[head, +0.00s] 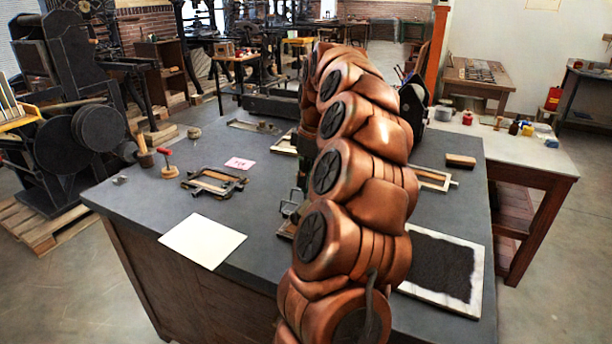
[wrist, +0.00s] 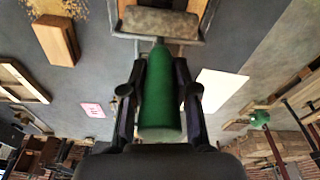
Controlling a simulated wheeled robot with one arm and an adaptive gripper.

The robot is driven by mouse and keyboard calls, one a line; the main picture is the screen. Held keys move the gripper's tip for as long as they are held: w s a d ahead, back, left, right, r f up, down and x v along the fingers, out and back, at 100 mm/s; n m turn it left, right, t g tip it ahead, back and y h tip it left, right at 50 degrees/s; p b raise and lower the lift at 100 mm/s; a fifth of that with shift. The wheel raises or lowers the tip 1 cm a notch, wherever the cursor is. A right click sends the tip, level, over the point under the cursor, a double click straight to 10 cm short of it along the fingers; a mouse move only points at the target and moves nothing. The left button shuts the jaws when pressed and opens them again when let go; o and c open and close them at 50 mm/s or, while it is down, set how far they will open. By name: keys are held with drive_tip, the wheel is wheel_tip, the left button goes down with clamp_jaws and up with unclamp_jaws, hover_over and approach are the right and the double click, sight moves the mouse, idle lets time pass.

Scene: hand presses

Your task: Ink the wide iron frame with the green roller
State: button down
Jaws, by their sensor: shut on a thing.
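In the wrist view my gripper (wrist: 160,72) is shut on the green handle of the roller (wrist: 159,98). The roller's mottled grey drum sits in its metal fork at the top of that view, above a dark surface; I cannot tell whether it touches anything. In the head view my copper arm hides the gripper and most of the roller. A dark metal frame (head: 239,181) with a pale inside lies on the table left of my arm. Another flat frame (head: 238,124) lies farther back. I cannot tell for sure which is the wide iron one.
A white-edged slab with black ink (head: 415,286) lies at the table's front right. A pale-edged frame (head: 432,181) is behind the slab.

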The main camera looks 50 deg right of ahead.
drive_tip(key=shift+r+p, duration=1.2)
drive_tip(key=shift+r, duration=1.3)
